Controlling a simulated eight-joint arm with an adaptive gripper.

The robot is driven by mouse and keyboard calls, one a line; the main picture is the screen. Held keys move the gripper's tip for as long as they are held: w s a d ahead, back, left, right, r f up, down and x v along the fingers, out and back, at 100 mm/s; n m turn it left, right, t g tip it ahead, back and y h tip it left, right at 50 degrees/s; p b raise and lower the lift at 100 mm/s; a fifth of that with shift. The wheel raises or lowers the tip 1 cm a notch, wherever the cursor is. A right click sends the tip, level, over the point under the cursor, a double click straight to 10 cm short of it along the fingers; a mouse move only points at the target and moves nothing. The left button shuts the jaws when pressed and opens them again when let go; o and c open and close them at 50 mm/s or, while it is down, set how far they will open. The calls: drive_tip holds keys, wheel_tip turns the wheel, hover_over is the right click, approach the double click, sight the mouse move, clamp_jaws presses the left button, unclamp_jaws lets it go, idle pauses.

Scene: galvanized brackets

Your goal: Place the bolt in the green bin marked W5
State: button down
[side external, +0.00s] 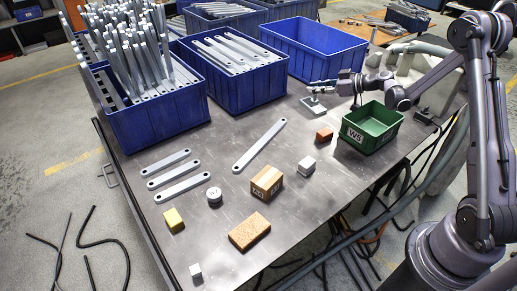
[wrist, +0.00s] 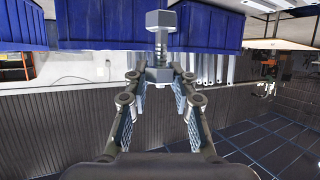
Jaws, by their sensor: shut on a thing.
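A grey metal bolt with a hexagonal head (wrist: 160,44) stands out beyond my fingertips at the top middle of the wrist view. My gripper (wrist: 160,76) is shut on its near end. In the side external view my gripper (side external: 322,87) is above the table, left of the green bin, and the bolt is too small there to make out clearly. The green bin (side external: 381,140) carries a white W5 label on its left front wall and stands at the table's right edge. Its visible inside looks empty. The gripper and bolt are outside it.
A small grey metal piece (side external: 314,105) lies just below my gripper. A red-brown block (side external: 324,135) and a pale cube (side external: 306,167) are left of the green bin. Large blue bins (side external: 313,50) line the back. A long bar (side external: 259,146) lies mid-table.

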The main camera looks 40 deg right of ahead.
drive_tip(key=s+d+r+m+t+h, duration=0.1)
drive_tip(key=s+d+r+m+h, duration=0.2)
drive_tip(key=d, duration=0.6)
drive_tip(key=s+d+m+h, duration=0.3)
drive_tip(key=s+d+h, duration=0.1)
drive_tip(key=d, duration=0.5)
wheel_tip(320, 180, down, 8)
drive_tip(key=shift+d+r, duration=0.2)
drive_tip(key=shift+d, duration=0.2)
drive_tip(key=shift+s+f, duration=0.1)
drive_tip(key=shift+f, duration=0.5)
drive_tip(key=c, duration=1.1)
unclamp_jaws()
drive_tip(key=shift+r, duration=0.15)
